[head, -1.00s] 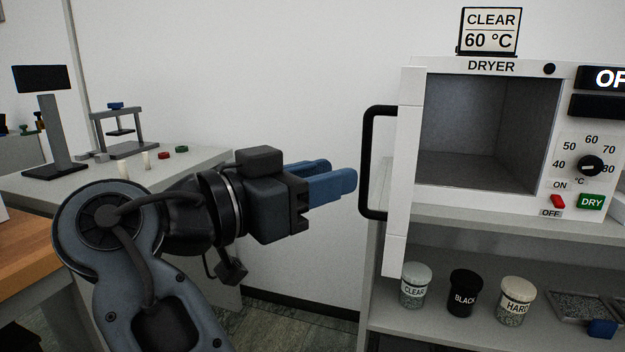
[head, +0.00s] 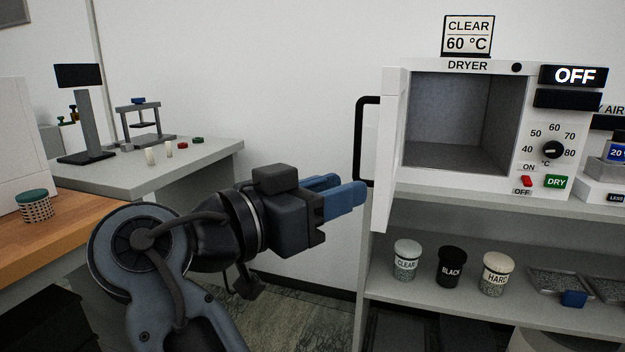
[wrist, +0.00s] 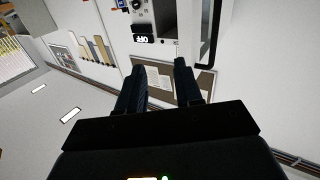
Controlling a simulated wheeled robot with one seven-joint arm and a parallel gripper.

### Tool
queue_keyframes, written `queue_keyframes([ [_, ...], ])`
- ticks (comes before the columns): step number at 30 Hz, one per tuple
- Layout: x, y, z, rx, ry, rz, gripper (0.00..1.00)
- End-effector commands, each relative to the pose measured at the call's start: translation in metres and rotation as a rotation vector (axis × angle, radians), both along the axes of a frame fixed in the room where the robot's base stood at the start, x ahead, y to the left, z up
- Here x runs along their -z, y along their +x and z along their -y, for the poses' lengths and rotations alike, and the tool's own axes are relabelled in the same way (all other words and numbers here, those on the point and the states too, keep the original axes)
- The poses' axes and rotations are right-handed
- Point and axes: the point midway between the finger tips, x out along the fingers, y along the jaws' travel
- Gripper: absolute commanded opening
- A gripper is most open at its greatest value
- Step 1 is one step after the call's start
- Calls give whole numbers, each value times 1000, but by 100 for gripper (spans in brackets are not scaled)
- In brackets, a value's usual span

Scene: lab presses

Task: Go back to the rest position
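My gripper (head: 345,192) is in the middle of the head view, pointing right with its blue fingers, just in front of and below the black handle of the open dryer door. In the wrist view my gripper (wrist: 160,78) shows two fingers set apart with nothing between them. The dryer (head: 455,66) stands on a shelf unit at the right. Its door (head: 390,150) is swung open and its chamber looks empty. The dryer display reads OFF. In the head view the fingers look close to the door handle (head: 362,140); I cannot tell the exact gap.
Jars marked CLEAR (head: 406,262), BLACK (head: 451,268) and HARD (head: 495,275) stand on the lower shelf beside trays (head: 552,282). A grey table (head: 195,160) with a small press (head: 143,125) is at the left. A wooden bench (head: 60,235) carries a perforated cup (head: 36,206). Floor shows between table and shelf.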

Motion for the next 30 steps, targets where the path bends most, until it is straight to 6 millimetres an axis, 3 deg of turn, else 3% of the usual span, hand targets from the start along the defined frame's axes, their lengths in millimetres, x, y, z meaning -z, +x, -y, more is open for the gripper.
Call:
queue_keyframes([
  [11,67,11,22,-130,-83,-128,35],
  [17,132,10,43,-257,-142,-245,35],
  [23,217,-13,72,-441,-180,-381,35],
  [30,298,-68,102,-645,-171,-488,35],
])
